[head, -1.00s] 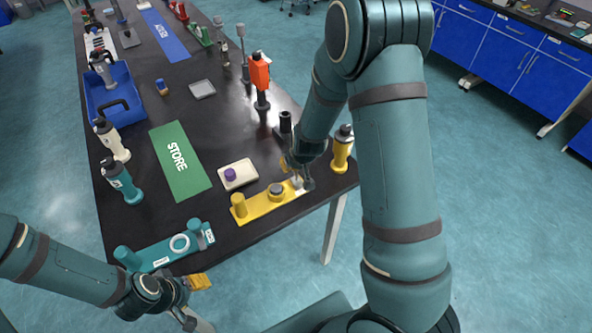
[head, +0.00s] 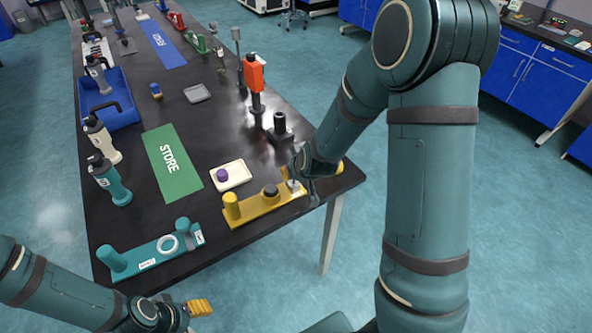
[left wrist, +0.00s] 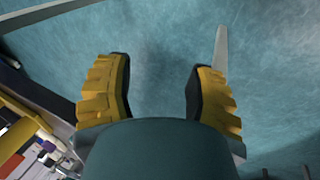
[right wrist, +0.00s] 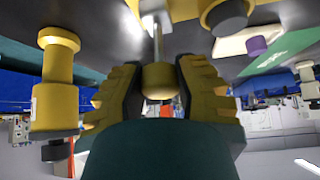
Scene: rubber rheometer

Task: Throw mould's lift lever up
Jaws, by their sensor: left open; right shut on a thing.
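A yellow base (head: 256,208) with a yellow post and a dark round disc lies at the near right end of the black table. My right gripper (head: 297,184) is at the right end of this base, partly hidden by its own wrist. In the right wrist view, my right gripper (right wrist: 158,85) is shut on a yellow knob (right wrist: 158,77) at the end of a thin metal rod (right wrist: 157,42). It looks like a lever; its lean is unclear. My left gripper (head: 200,307) is off the table's near edge. In the left wrist view, its fingers (left wrist: 160,92) are apart and empty.
A teal base (head: 150,256) with a pale ring lies at the near left. A cream dish (head: 232,177) with a purple piece sits behind the yellow base. The green STORE mat (head: 172,165), teal bottle (head: 112,181) and blue tray (head: 118,113) are farther back.

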